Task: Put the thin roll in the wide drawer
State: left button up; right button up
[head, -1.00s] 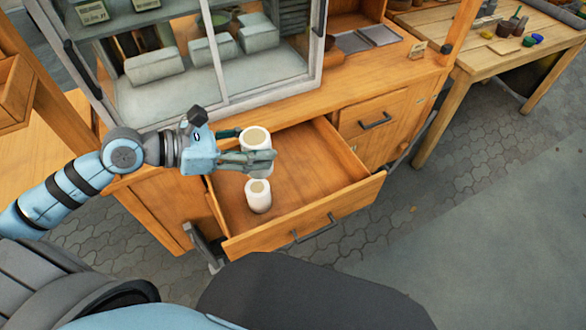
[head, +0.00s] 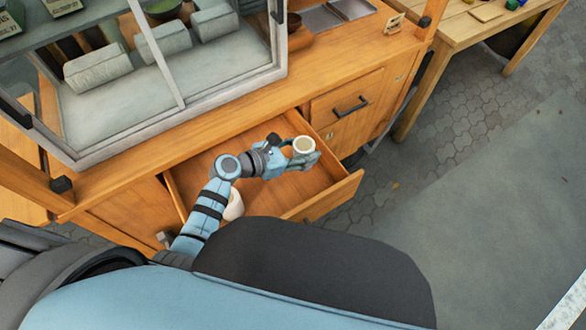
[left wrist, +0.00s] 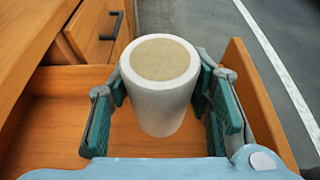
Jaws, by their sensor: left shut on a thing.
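A white roll (head: 304,146) with a tan top is held upright between the fingers of my left gripper (head: 302,158). It fills the middle of the left wrist view (left wrist: 158,90), with a green-padded finger on each side. The wide drawer (head: 338,196) is pulled open, and the held roll is over its right part; I cannot tell whether its base touches the drawer floor (left wrist: 60,135). A second white roll (head: 233,207) stands in the drawer's left part, partly hidden by my left arm. My right gripper is out of view.
A glass-fronted cabinet (head: 150,110) stands on the counter behind the drawer. A closed smaller drawer (head: 347,105) is to the right. A wooden table (head: 480,25) is at the upper right. The paved floor right of the drawer is clear.

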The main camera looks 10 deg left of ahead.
pick_arm(q)
notch_tip(320, 180, down, 10)
jog(key=b, duration=0.4)
jog(key=shift+w+f, duration=0.1)
jog(key=shift+f, duration=0.1)
jog(key=shift+r, duration=0.1)
jog(key=shift+f+b, duration=0.2)
jog(key=shift+b, duration=0.1)
jog(key=o, duration=1.1)
jog(key=shift+c, duration=0.2)
